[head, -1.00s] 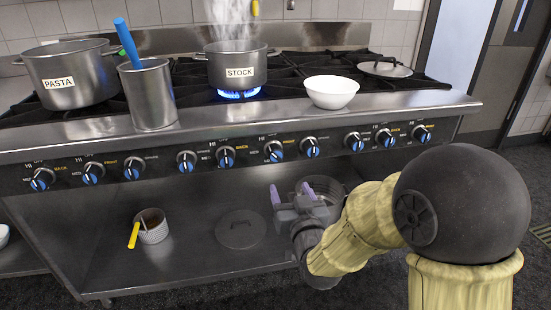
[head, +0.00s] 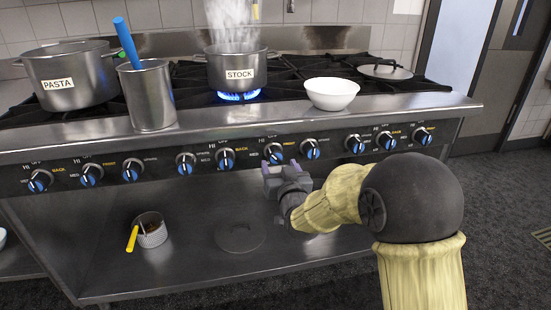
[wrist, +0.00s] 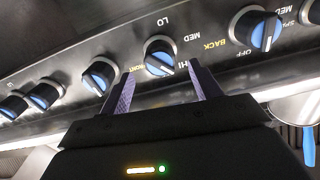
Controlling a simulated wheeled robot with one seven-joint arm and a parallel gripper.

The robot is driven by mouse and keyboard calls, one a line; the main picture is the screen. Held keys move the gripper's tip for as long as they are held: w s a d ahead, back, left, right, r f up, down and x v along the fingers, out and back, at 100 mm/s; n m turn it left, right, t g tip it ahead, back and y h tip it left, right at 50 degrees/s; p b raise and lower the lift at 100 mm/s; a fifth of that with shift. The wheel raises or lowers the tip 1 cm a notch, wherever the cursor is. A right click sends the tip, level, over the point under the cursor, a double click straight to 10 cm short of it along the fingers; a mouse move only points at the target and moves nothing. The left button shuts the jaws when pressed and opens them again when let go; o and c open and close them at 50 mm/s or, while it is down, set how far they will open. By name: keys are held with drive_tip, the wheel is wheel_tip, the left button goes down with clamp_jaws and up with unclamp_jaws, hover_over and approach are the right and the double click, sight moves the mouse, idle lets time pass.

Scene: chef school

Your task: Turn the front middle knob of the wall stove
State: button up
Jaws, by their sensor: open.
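The wall stove (head: 240,131) has a row of blue-and-black knobs along its front panel. The middle knob labelled FRONT (head: 274,153) sits near the centre of that row. It also shows in the wrist view (wrist: 160,56), with its label upside down. My gripper (head: 281,168) is just below and in front of this knob. In the wrist view, my gripper's two purple fingers (wrist: 162,76) are spread with nothing held between them. The knob appears between and beyond the fingertips. I cannot tell whether the fingers touch it.
Neighbouring knobs stand close on both sides, including the BACK one (head: 226,158). A steaming STOCK pot (head: 238,73) stands over a lit blue flame. A white bowl (head: 331,94) sits near the stove's front edge. The lower shelf holds a small container (head: 151,233) and a lid (head: 240,238).

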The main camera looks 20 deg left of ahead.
sight(277, 159)
drive_tip(key=shift+b+x, duration=0.35)
drive_tip(key=shift+x, duration=2.65)
drive_tip(key=shift+s, duration=0.1)
drive_tip(key=c, duration=1)
drive_tip(key=shift+o, duration=0.2)
